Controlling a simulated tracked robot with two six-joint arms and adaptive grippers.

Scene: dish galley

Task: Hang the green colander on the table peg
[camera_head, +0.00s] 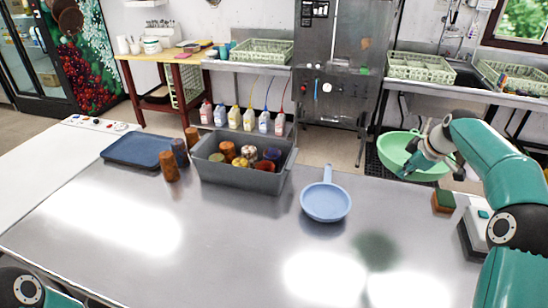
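The green colander (391,152) is at the right in the head view, above the back right part of the steel table (220,250). It is tilted a little, with its open side up. My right gripper (421,153) is at the colander's right side and appears shut on its rim; the fingertips are partly hidden. A greenish dark patch on the table is apart from the colander, so it seems held in the air. I cannot make out the table peg. My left gripper is out of view; only part of my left arm shows at the bottom left corner.
A blue pan (326,203) lies mid-table. A grey bin (235,178) of cups stands behind it to the left, near brown cups (169,166) and a blue tray (137,150). A sponge (443,201) and scale-like device (476,222) are at right. The front table is clear.

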